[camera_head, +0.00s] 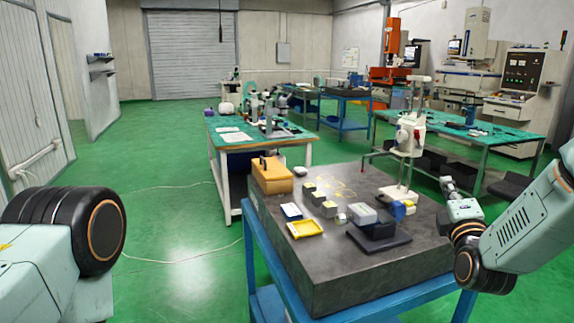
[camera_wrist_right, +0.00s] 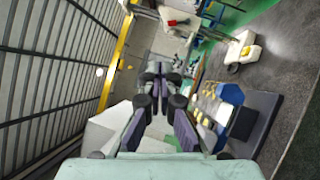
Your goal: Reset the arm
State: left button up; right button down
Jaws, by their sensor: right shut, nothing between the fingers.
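My right arm comes in from the right in the head view, with its gripper (camera_head: 447,186) raised at the right edge of the dark stone table (camera_head: 310,266). The gripper is small there and points away from me. In the right wrist view the fingers of the right gripper (camera_wrist_right: 160,70) are together, with nothing between them. Of my left arm only a black-ringed joint shows at the lower left of the head view. The left gripper is out of the picture.
On the stone table stand an orange case (camera_head: 271,175), a yellow tray (camera_head: 305,229), several small blocks, a dark plate (camera_head: 378,238) and a white height stand (camera_head: 408,150). Green-topped benches (camera_head: 262,140) lie behind. The green floor at left is clear apart from a thin cable.

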jog(key=s+a+f+m+g+y+b, duration=0.1)
jog(key=s+a+f+m+g, duration=0.3)
jog(key=f, duration=0.6)
jog(key=s+a+f+m+g+y+b, duration=0.1)
jog(key=s+f+m+g, duration=0.2)
jog(key=s+f+m, duration=0.6)
jog(key=s+a+f+m+g+y+b, duration=0.1)
jog(key=s+a+f+m+g+y, duration=0.2)
jog(key=f, duration=0.9)
pick_arm(q)
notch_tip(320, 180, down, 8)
jog(key=b, duration=0.5)
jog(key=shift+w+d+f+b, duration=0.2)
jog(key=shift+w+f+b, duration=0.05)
jog(key=shift+b, duration=0.1)
pick_arm(e)
jog(key=s+a+f+m+g, duration=0.1)
jog(key=s+f+g, duration=0.2)
jog(key=s, duration=0.7)
jog(key=s+a+f+m+g, duration=0.1)
jog(key=s+f+g, duration=0.2)
jog(key=s+f, duration=0.5)
jog(key=s+a+f+g+h, duration=0.1)
jog(key=s+f+g, duration=0.3)
jog(key=s, duration=0.9)
jog(key=shift+a+f+m, duration=0.4)
jog(key=shift+a+f, duration=0.05)
jog(key=shift+f, duration=0.4)
